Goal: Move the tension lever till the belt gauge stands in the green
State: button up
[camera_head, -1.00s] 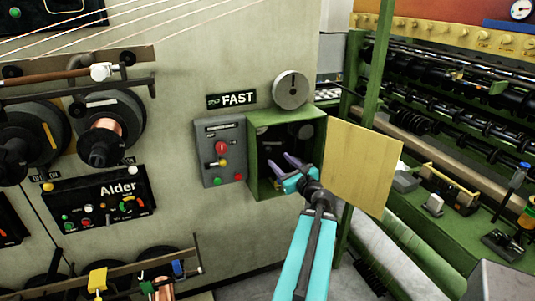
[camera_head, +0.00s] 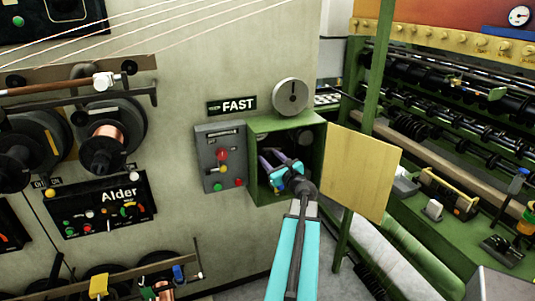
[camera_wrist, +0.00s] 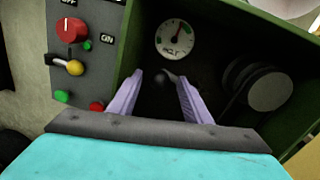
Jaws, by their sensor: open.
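The belt gauge (camera_wrist: 174,40) is a small white dial on the back wall of the open green box (camera_head: 316,160). It has a green mark at its upper right, but its needle is too small to read surely. A dark rounded knob (camera_wrist: 161,79), which looks like the end of the tension lever, shows below the gauge. My gripper (camera_wrist: 153,74) is open, its two lilac fingers reaching into the box on either side of the knob. I cannot tell whether they touch it. In the head view my gripper (camera_head: 272,158) covers much of the box's inside.
Pale round pulleys (camera_wrist: 268,89) sit at the box's right inside. A grey control panel (camera_head: 209,178) with a red knob and coloured buttons adjoins the box's left. The yellowish door (camera_head: 362,172) hangs open at right. A green post (camera_head: 366,100) stands behind the door.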

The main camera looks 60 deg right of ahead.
jog(key=shift+p+x, duration=0.3)
jog(key=shift+x, duration=1)
grip_shut()
